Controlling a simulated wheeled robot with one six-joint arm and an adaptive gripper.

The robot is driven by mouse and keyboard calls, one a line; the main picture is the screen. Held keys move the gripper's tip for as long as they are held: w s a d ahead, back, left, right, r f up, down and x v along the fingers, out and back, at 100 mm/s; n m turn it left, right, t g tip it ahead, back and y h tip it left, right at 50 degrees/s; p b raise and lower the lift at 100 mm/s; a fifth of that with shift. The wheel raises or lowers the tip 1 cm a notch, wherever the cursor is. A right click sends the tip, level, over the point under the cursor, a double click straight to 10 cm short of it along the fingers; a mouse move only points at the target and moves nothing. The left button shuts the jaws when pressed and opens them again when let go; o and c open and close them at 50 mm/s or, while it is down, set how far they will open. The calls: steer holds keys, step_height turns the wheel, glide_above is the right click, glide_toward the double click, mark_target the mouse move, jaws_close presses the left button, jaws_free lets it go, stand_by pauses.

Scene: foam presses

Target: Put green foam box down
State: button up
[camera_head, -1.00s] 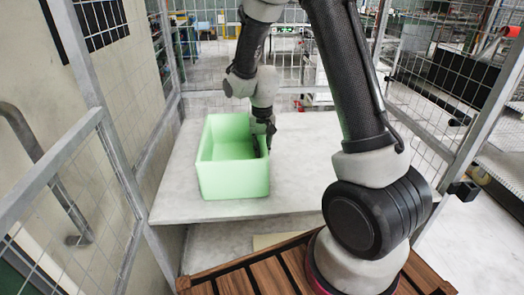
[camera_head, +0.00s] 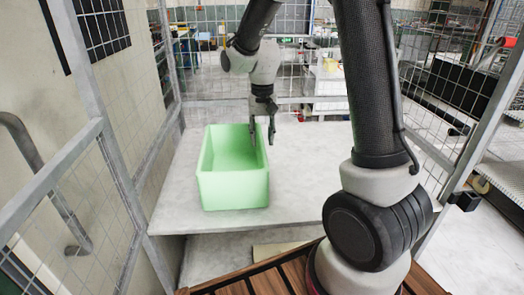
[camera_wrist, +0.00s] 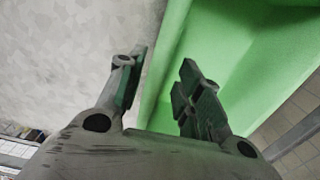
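The green foam box (camera_head: 233,188) is an open-topped light green box standing upright on the left part of the pale table. My gripper (camera_head: 262,132) is just above the box's right wall, pointing down. In the wrist view my gripper (camera_wrist: 160,85) shows its two fingers spread apart, with nothing clamped between them. The wall of the green foam box (camera_wrist: 163,60) passes beyond the gap between the fingers, one finger over the table side and the other over the box's inside.
The pale table (camera_head: 310,185) is clear to the right of the box. Wire mesh fence panels with grey posts (camera_head: 165,62) stand left, behind and right. A wall (camera_head: 70,150) with a grey handrail is at the left. Workshop equipment stands beyond the back fence.

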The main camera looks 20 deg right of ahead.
step_height(320, 180, up, 2)
steer(key=shift+r, duration=0.1)
steer(key=s+d+r+n+t, duration=0.2)
steer(key=s+d+r, duration=0.3)
steer(key=s+r, duration=0.65)
steer(key=s+d+r+n+t, duration=0.1)
steer(key=s+d+t, duration=0.1)
steer(key=s, duration=1.1)
steer(key=shift+r+n, duration=0.3)
steer(key=shift+r, duration=0.05)
